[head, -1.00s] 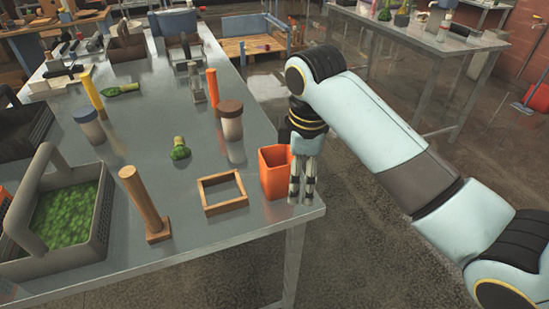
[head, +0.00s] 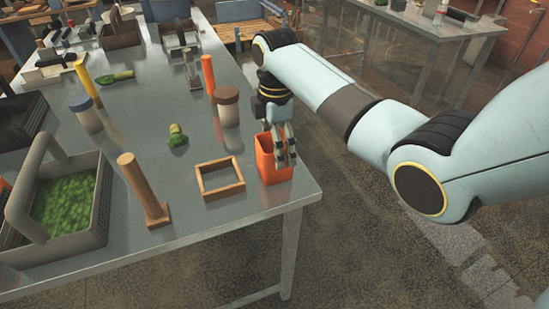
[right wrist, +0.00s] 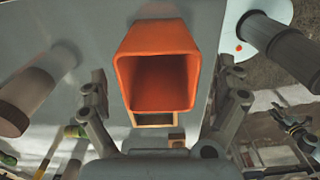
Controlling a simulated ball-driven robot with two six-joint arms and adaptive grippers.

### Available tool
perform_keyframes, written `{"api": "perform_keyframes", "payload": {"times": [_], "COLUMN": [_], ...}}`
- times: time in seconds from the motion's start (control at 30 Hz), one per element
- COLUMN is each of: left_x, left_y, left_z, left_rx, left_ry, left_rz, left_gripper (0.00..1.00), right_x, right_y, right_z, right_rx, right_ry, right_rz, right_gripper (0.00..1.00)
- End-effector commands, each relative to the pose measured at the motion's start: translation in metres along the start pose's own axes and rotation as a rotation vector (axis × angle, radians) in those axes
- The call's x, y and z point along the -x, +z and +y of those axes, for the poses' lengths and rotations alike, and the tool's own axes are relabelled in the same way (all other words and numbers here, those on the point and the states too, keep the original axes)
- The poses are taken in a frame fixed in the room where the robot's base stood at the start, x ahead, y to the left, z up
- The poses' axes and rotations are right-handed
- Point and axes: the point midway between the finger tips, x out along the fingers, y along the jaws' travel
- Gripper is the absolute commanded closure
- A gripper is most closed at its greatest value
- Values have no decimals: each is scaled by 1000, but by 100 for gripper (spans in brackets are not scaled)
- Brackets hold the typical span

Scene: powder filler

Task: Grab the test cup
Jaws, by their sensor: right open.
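I take the orange square cup (head: 272,170) to be the test cup. It stands upright near the right front corner of the metal table (head: 240,222). My right gripper (head: 286,160) hangs pointing down over the cup and hides part of it. In the right wrist view the cup (right wrist: 157,60) shows its open mouth, and its interior looks empty. The open fingers of my right gripper (right wrist: 163,100) spread to either side of the cup in that view. I cannot tell whether they touch it.
A square wooden frame (head: 221,194) lies just left of the cup. A brown-lidded jar (head: 227,108), an orange stick (head: 209,75) and a green vegetable (head: 177,135) stand or lie behind. A wooden post (head: 143,190) and a handled basket (head: 75,245) are further left.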

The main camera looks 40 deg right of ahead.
Motion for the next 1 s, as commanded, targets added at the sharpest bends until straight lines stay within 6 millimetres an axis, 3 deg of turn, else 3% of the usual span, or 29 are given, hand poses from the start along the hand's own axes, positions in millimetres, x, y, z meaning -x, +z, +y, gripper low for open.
{"api": "perform_keyframes", "payload": {"times": [0.23,0.53,0.9,1.0], "left_x": [6,6,6,6], "left_y": [0,0,0,0], "left_z": [0,0,0,0], "left_rx": [0,0,0,0], "left_ry": [1,1,1,1], "left_rz": [0,-1,-1,-1], "left_gripper": [60,60,60,60], "right_x": [-36,-41,-41,-41], "right_y": [-2,-2,-2,-2], "right_z": [2,2,2,2], "right_rx": [0,0,0,0], "right_ry": [-3,0,0,0], "right_rz": [0,0,0,0], "right_gripper": [1,1,49,56]}}
